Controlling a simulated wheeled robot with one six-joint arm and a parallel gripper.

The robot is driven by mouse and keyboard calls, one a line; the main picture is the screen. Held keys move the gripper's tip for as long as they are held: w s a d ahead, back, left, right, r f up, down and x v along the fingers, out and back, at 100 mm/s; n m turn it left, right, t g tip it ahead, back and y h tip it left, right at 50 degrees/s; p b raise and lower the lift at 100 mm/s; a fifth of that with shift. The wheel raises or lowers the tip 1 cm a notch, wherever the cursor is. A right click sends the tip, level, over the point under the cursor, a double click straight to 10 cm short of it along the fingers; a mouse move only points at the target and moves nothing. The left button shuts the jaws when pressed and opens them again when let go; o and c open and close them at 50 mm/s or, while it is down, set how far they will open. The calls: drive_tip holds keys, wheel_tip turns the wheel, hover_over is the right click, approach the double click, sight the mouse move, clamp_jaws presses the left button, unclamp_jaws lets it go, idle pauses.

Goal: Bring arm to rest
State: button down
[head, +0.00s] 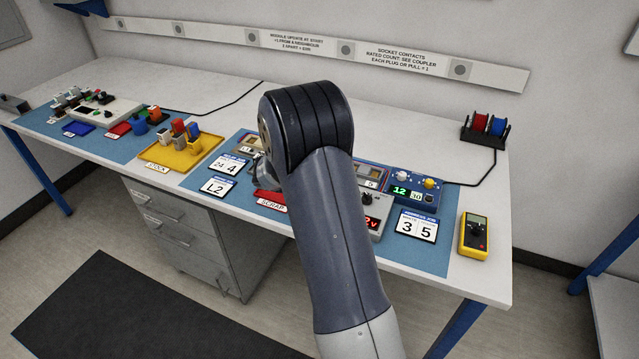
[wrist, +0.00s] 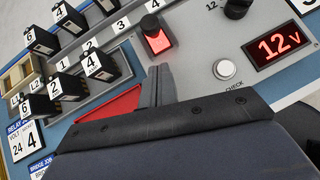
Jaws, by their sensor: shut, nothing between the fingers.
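My arm rises from the bottom of the head view and bends over the bench; its elbow hides most of what lies behind it. In the wrist view my gripper (wrist: 157,86) is shut and empty, its two fingers together. It points at a grey panel (wrist: 200,60) with a lit red switch (wrist: 156,40), a white round button (wrist: 224,69) and a red 12 V display (wrist: 279,47). The fingers overlap the edge of a red tray (wrist: 112,115). Whether they touch anything I cannot tell.
Black numbered blocks (wrist: 97,62) sit left of the fingers. On the bench (head: 400,135) are a yellow tray (head: 182,157), a red scrap tray (head: 271,200), a blue device (head: 412,190), a yellow meter (head: 474,236) and a spool rack (head: 485,131). The bench's back middle is mostly clear.

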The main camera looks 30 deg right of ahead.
drive_tip(key=v, duration=1)
drive_tip(key=shift+f, duration=0.1)
drive_tip(key=x, duration=1)
drive_tip(key=shift+d, duration=0.15)
drive_tip(key=shift+w+d, duration=0.25)
drive_tip(key=shift+d, duration=0.25)
drive_tip(key=shift+w+d, duration=0.25)
drive_tip(key=shift+d, duration=0.25)
drive_tip(key=shift+w+d, duration=0.25)
drive_tip(key=shift+d, duration=0.3)
